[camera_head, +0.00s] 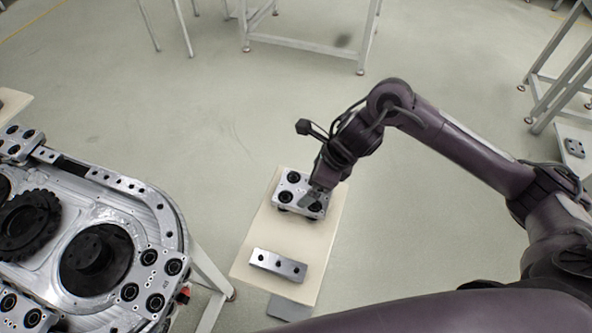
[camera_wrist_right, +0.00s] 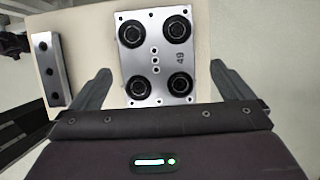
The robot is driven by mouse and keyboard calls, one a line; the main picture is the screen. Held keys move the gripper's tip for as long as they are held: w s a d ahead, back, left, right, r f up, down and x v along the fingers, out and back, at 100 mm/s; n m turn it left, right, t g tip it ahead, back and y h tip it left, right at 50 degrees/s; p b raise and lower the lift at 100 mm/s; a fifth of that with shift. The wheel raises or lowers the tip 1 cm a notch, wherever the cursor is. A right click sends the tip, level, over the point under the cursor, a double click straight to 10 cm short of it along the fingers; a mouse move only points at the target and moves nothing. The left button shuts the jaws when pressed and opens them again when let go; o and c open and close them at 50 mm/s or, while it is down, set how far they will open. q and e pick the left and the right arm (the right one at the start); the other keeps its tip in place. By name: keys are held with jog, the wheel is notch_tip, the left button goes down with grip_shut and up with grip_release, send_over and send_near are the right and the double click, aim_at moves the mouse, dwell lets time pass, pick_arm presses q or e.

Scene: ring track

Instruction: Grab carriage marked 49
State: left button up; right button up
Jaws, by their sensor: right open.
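The carriage marked 49 (camera_wrist_right: 156,72) is a silver plate with black round rollers at its corners. It lies on a small cream table, and the number 49 reads sideways near its right edge in the right wrist view. In the head view the carriage (camera_head: 291,184) is partly covered by my right gripper (camera_head: 314,199). In the right wrist view my right gripper (camera_wrist_right: 158,88) is open, with one finger on each side of the carriage's near end and a gap on both sides. My left gripper is not in view.
A silver block with holes (camera_head: 278,265) lies on the cream table (camera_head: 323,238) near the carriage; it also shows in the right wrist view (camera_wrist_right: 48,68). The ring track (camera_head: 165,215), with other carriages (camera_head: 152,281), stands at the left. Metal frames stand at the back and right.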

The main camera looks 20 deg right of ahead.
aim_at(306, 191)
jog(key=shift+w, duration=0.25)
jog(key=shift+a+f, duration=0.1)
jog(key=shift+f, duration=0.2)
jog(key=shift+s+a+f+p, duration=0.3)
jog(key=shift+s+f+p, duration=0.05)
jog(key=shift+f, duration=0.35)
jog(key=shift+s+p+x, duration=0.25)
jog(key=shift+p+x, duration=0.4)
jog(key=shift+x, duration=1.75)
jog(key=shift+w+d+f, duration=0.15)
jog(key=shift+w+f, duration=0.05)
jog(key=shift+f, duration=0.05)
jog(key=c, duration=1.6)
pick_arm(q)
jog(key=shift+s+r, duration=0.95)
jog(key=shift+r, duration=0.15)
pick_arm(e)
jog(key=shift+o, duration=0.2)
jog(key=shift+w+r, duration=0.15)
